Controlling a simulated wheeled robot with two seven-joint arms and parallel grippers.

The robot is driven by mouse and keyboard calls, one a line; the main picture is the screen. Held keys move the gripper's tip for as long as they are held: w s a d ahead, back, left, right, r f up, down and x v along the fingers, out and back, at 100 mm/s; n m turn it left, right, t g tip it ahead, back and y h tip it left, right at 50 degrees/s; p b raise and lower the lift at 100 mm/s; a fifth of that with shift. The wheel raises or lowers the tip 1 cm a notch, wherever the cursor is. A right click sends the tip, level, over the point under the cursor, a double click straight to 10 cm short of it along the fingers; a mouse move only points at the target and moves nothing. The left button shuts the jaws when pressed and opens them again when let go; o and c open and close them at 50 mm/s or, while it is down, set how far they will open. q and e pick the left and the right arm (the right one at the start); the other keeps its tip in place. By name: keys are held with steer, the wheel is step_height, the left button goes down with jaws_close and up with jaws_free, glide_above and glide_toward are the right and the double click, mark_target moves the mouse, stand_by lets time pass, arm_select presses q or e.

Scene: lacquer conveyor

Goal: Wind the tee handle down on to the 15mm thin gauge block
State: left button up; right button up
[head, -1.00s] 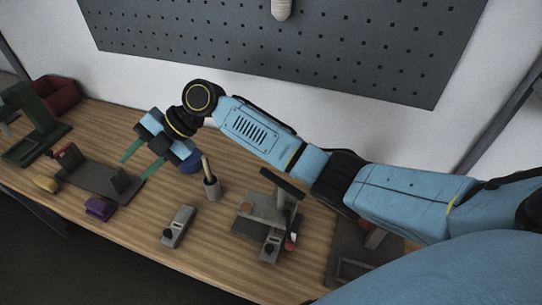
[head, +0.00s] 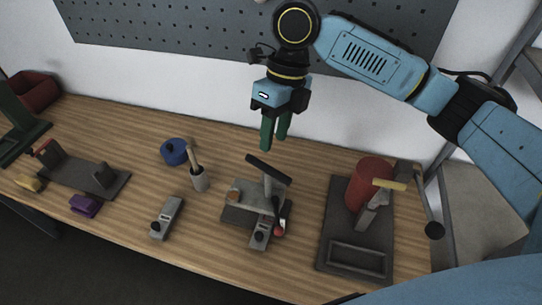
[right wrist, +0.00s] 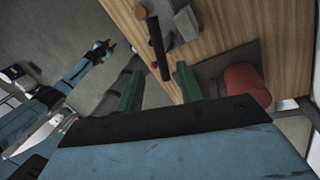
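The tee handle (head: 268,168) is a dark bar on a post of a small grey clamp fixture (head: 236,216). It also shows in the right wrist view (right wrist: 157,47), between and beyond my fingertips. A grey block with a black knob (head: 260,234) lies at the fixture's front, partly under it; a similar one (head: 167,216) lies apart to the left. I cannot read which is the 15mm thin gauge block. My right gripper (head: 273,143) is open, empty and pointing down, just above and behind the tee handle. My left gripper seems to show small in the right wrist view (right wrist: 104,48); its fingers are unclear.
At right a dark stand holds a red cylinder (head: 371,182). A purple block (head: 84,205) lies far left. Bare wood surrounds the fixture.

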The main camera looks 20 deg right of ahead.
mark_target(268, 166)
steer(key=x, duration=0.6)
steer(key=shift+a+f, duration=0.1)
steer(key=shift+f, duration=0.2)
jaws_close()
